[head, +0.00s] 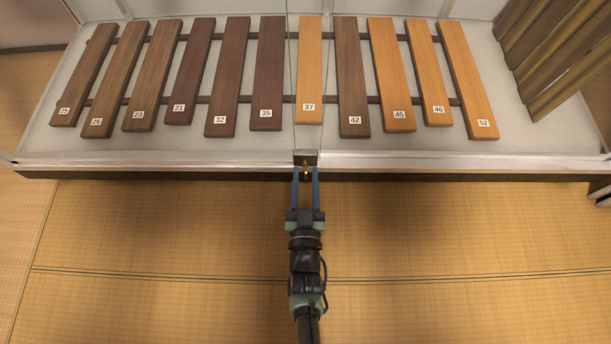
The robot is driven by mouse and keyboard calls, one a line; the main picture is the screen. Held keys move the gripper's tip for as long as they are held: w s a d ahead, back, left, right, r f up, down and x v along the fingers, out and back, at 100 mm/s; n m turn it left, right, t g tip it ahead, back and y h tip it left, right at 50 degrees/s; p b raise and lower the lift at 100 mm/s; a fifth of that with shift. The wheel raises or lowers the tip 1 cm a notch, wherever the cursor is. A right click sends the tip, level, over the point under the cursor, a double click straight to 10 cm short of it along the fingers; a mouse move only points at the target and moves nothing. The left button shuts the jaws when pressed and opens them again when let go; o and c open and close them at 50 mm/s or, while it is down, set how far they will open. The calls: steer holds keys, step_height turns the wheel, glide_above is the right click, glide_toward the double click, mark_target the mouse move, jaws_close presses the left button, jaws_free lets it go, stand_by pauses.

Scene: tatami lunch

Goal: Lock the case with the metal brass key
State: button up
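The case (560,150) is a long glass-fronted display case with a pale floor and a metal front rail. A small dark lock (304,154) sits at the middle of that rail, where the glass panels meet. A small brass piece, seemingly the key (306,165), shows at the lock; how far it is inserted cannot be told. My gripper (305,173) reaches up to the lock from below, its two blue fingers spread on either side of the brass piece with gaps showing. The fingers look open and seem not to touch the key.
Inside the case lies a row of numbered wooden bars (309,70) on dark rails. Brown slatted boards (555,50) stand at the upper right. The tatami floor (450,235) in front of the case is clear on both sides of my arm.

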steer(key=shift+w, duration=0.55)
jaws_close()
